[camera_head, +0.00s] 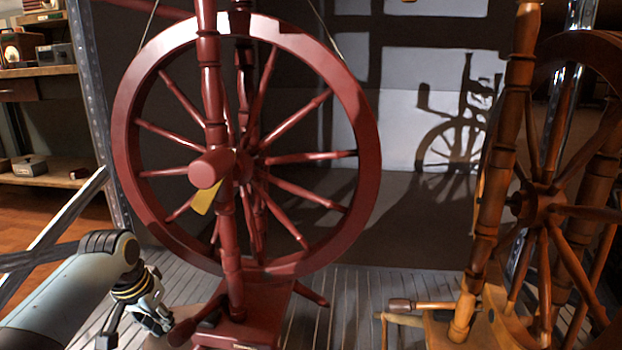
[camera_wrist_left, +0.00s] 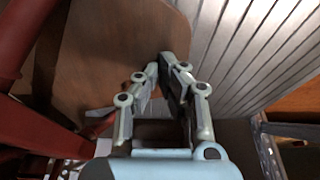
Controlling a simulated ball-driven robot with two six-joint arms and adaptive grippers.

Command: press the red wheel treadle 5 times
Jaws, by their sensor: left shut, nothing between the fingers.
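The red spinning wheel (camera_head: 362,140) stands upright in the middle of the head view, on a red base (camera_head: 262,305). A flat brown wooden board (camera_wrist_left: 110,45), which looks like its treadle, fills the upper left of the left wrist view. In the head view the board is mostly hidden low beside the base. My left gripper (camera_head: 162,320) is low at the left of the base. It is shut and empty, and its fingertips (camera_wrist_left: 170,62) are over the board's right edge in the wrist view. Whether they touch it I cannot tell. My right gripper is out of view.
A brown wooden spinning wheel (camera_head: 545,205) stands close at the right. Wooden shelves (camera_head: 38,132) with small objects are at the far left, beside a metal post (camera_head: 92,95). A grey slatted surface (camera_head: 350,290) lies around the bases, with a clear strip between the wheels.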

